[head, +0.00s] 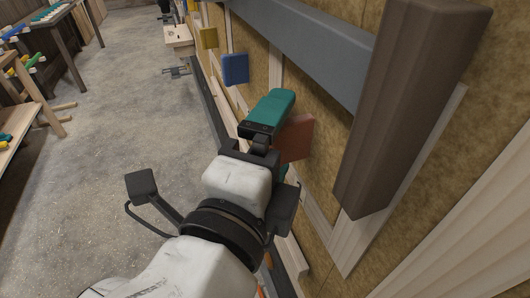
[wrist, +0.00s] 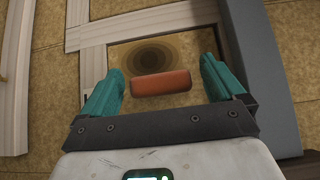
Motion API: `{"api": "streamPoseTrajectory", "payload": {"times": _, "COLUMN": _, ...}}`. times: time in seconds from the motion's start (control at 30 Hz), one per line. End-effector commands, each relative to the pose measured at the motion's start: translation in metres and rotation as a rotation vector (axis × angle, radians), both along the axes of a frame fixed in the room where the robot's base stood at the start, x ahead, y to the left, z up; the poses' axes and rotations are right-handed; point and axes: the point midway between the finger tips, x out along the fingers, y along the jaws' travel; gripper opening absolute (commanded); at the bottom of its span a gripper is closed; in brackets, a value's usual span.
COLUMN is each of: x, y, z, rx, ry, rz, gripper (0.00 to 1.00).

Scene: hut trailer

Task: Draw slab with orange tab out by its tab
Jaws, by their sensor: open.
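The orange tab (wrist: 161,83) shows in the wrist view as a wide block on a tan slab (wrist: 188,47) framed by pale wood. In the head view the tab (head: 297,140) looks reddish-brown and stands out from the wall. My gripper (wrist: 163,70) is open, with one teal finger on each side of the tab and a gap at both sides. In the head view my gripper (head: 286,136) is at the tab; one teal finger shows clearly and the other is mostly hidden. I cannot tell how deep the fingers reach along the tab.
A blue tab (head: 235,69) and a yellow tab (head: 209,38) stick out farther along the wall. A brown post (head: 410,100) and a grey beam (head: 310,45) are close on the right. Wooden benches (head: 20,115) stand at left. The floor (head: 120,110) between is mostly clear.

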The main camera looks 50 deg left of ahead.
Motion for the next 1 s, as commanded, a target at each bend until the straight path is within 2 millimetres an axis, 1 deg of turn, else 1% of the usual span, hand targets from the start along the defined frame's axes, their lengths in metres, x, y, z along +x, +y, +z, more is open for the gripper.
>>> {"api": "streamPoseTrajectory", "payload": {"times": 0.03, "x": 0.0053, "y": 0.0017, "z": 0.0013, "rx": -0.001, "ry": 0.0, "rz": -0.003, "gripper": 0.96}}
{"api": "streamPoseTrajectory", "payload": {"times": 0.1, "x": 0.0099, "y": 0.0039, "z": 0.0008, "rx": -0.001, "ry": 0.0, "rz": -0.002, "gripper": 0.96}}
{"api": "streamPoseTrajectory", "payload": {"times": 0.2, "x": 0.0134, "y": 0.0058, "z": -0.0002, "rx": -0.001, "ry": 0.0, "rz": -0.001, "gripper": 0.96}}
{"api": "streamPoseTrajectory", "payload": {"times": 0.5, "x": 0.0143, "y": 0.0064, "z": -0.0006, "rx": 0.0, "ry": 0.001, "rz": 0.0, "gripper": 0.95}}
{"api": "streamPoseTrajectory", "payload": {"times": 1.0, "x": 0.0142, "y": 0.0064, "z": -0.0008, "rx": 0.0, "ry": 0.001, "rz": 0.0, "gripper": 0.47}}
